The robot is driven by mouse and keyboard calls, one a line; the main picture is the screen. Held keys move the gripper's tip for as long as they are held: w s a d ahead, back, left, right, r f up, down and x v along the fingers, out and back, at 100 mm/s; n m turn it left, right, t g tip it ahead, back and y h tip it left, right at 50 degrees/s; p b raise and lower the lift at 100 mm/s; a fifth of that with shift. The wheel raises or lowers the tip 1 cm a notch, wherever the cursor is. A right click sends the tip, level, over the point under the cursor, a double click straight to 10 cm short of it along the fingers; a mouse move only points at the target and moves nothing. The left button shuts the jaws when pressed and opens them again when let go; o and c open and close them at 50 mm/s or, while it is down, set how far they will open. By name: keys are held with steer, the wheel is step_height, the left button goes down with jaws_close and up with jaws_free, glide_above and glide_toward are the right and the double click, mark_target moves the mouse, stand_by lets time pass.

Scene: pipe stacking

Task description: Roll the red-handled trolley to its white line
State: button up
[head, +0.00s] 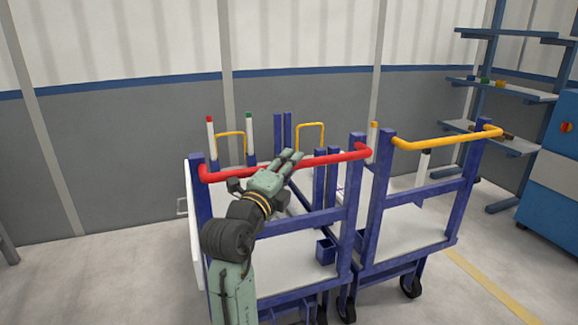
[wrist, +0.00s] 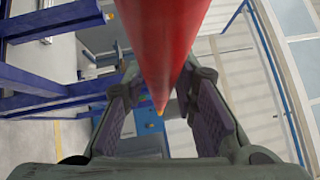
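The red-handled trolley (head: 345,240) has a blue frame, a pale deck and a red bar handle (head: 330,159) across its top. In the wrist view, the red handle (wrist: 165,40) runs between the two fingers of my gripper (wrist: 162,85). The fingers are apart, with a visible gap on each side of the bar. I cannot make out a white line on the floor in either view.
A yellow-handled trolley (head: 415,215) stands close on the right. Posts with red and green caps and yellow loops (head: 310,133) stand behind. Blue shelves (head: 500,95) and a blue cabinet (head: 553,175) are at the right. A yellow floor line (head: 490,285) crosses open floor.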

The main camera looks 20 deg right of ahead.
jaws_close()
stand_by(0.7)
